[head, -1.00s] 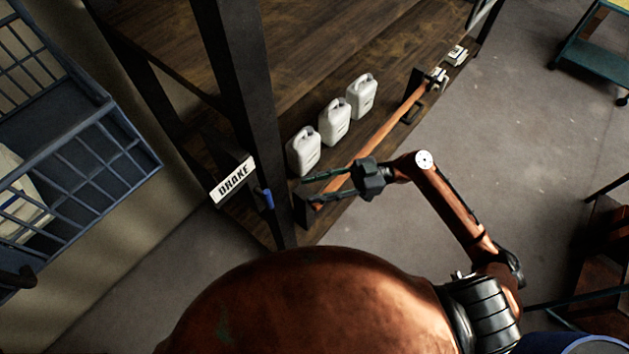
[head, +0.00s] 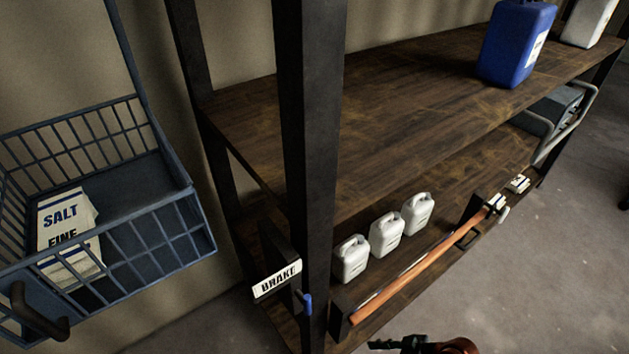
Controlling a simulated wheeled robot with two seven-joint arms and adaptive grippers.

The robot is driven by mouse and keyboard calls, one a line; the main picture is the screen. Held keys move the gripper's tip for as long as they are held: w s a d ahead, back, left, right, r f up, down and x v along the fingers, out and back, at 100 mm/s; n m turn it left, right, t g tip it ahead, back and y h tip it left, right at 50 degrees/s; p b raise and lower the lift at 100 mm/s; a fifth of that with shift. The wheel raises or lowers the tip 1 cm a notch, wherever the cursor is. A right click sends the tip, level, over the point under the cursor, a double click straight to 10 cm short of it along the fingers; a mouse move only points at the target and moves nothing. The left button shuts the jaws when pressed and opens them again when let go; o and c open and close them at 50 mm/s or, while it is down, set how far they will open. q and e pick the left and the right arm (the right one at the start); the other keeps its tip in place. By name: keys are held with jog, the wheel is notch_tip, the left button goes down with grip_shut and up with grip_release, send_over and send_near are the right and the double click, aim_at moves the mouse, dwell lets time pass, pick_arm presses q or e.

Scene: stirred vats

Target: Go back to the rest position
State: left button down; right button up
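My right gripper (head: 400,344) shows only at the bottom edge of the head view, right of centre. A dark finger points left, and a bit of my copper-coloured wrist shows beside it. The rest of the gripper is cut off by the frame, so I cannot tell whether it is open or shut. It appears in front of the shelf's lower front edge, near the orange bar (head: 420,272). My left gripper is not in view.
Three white jugs (head: 386,234) stand on the lower shelf (head: 375,300). A blue canister (head: 510,45) stands on the upper shelf (head: 400,110). A blue basket (head: 160,235) holds salt bags (head: 65,240).

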jog(key=s+d+f+m+h, duration=0.2)
jog(key=s+d+m+h, duration=0.3)
jog(key=d, duration=0.4)
jog(key=s+d+f+m+h, duration=0.2)
jog(key=s+d+m+h, duration=0.3)
jog(key=d, duration=0.4)
jog(key=s+a+f+g+b, duration=0.1)
jog(key=s+f+b, duration=0.2)
jog(key=f, duration=3)
jog(key=s+f+n+g+b, duration=0.1)
jog(key=s+f, duration=1.6)
jog(key=s, duration=0.1)
jog(key=shift+s+f+y, duration=0.3)
jog(key=shift+f+y, duration=0.05)
jog(key=shift+y, duration=0.05)
